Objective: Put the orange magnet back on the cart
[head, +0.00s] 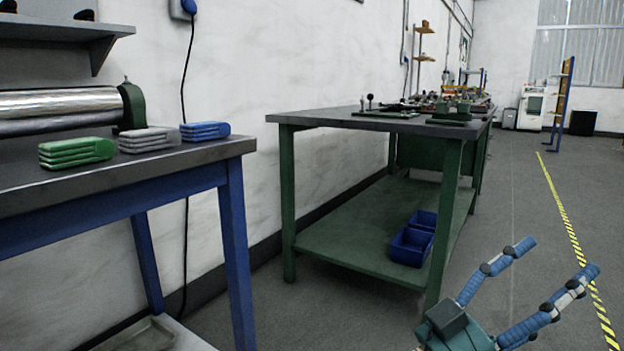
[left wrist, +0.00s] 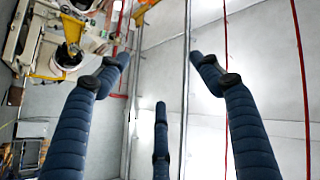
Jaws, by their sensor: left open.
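I cannot make out the orange magnet or a cart in either view. My left gripper (head: 557,257) is at the bottom right of the head view, with its blue padded fingers spread open and nothing between them. It stands over the floor, to the right of the green workbench and apart from it. In the left wrist view, the fingers of my left gripper (left wrist: 160,75) are spread and empty. My right gripper is not in view.
A green workbench (head: 350,118) bears small items and clutter; blue bins (head: 412,245) sit on its lower shelf. A blue-legged table (head: 225,150) at left holds stacked green, grey and blue pieces. Open floor (head: 520,190) lies right, with a yellow-black stripe (head: 570,220).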

